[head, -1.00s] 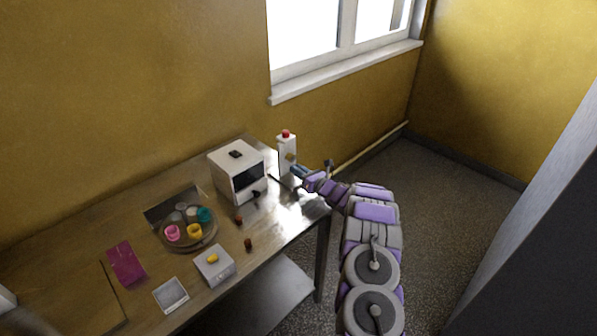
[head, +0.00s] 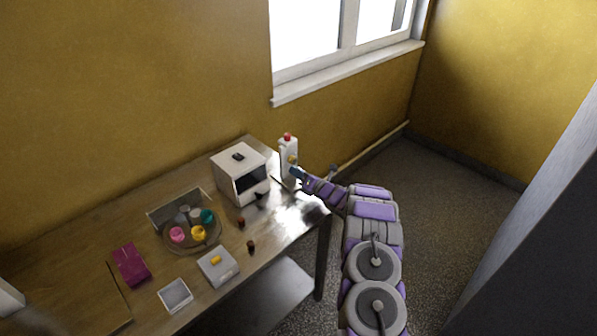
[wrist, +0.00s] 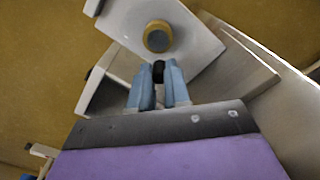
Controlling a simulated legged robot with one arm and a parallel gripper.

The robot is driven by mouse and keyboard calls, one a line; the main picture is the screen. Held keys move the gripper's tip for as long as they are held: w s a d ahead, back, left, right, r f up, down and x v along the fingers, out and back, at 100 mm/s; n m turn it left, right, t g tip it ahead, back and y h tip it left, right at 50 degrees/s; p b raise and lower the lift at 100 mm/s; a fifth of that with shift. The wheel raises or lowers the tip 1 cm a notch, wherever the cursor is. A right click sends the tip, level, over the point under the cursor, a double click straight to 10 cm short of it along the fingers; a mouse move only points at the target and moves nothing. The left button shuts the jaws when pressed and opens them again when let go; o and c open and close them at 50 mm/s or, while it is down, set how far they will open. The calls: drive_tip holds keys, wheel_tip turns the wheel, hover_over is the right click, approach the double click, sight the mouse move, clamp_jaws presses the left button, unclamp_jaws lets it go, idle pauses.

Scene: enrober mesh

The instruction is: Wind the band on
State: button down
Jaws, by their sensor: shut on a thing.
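A white upright unit (head: 287,148) with a red button (head: 287,136) on top and a brass knob (head: 292,159) on its face stands at the table's far right corner. In the wrist view its white face (wrist: 185,30) and brass knob (wrist: 158,37) are just beyond my fingers. My gripper (head: 295,172), with pale blue fingers, is close in front of this unit. In the wrist view my gripper (wrist: 158,82) is shut on a small black knob or handle (wrist: 158,69). What the black part joins to is hidden. I cannot make out a band.
A white box machine (head: 225,167) with a dark opening stands left of the unit. A round tray (head: 212,238) with coloured cups, a white box (head: 219,274) with a yellow top piece, a magenta packet (head: 131,264) and a pale square dish (head: 175,295) are farther left.

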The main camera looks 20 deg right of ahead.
sight(293, 160)
drive_tip(key=m, duration=0.1)
drive_tip(key=r+m+p, duration=0.1)
drive_tip(key=m, duration=0.2)
drive_tip(key=shift+s+a+r+m+p, duration=0.1)
drive_tip(key=shift+r+m+p, duration=0.2)
drive_tip(key=shift+r+p, duration=0.1)
drive_tip(key=m, duration=0.2)
drive_tip(key=r+m+p, duration=0.1)
drive_tip(key=m, duration=0.1)
drive_tip(key=shift+m+p, duration=0.3)
drive_tip(key=m, duration=0.2)
drive_tip(key=m+p, duration=0.1)
drive_tip(key=m, duration=0.1)
drive_tip(key=shift+r+m, duration=0.3)
drive_tip(key=shift+r, duration=0.05)
drive_tip(key=m, duration=0.1)
drive_tip(key=m+p, duration=0.1)
drive_tip(key=m, duration=0.1)
drive_tip(key=shift+d+r, duration=0.2)
drive_tip(key=shift+d, duration=0.15)
drive_tip(key=shift+m, duration=0.6)
drive_tip(key=c, duration=1.3)
unclamp_jaws()
drive_tip(key=shift+w+d+f, duration=0.1)
drive_tip(key=shift+w+f, duration=0.05)
drive_tip(key=shift+w, duration=0.05)
drive_tip(key=shift+o, duration=1)
drive_tip(key=shift+d, duration=0.1)
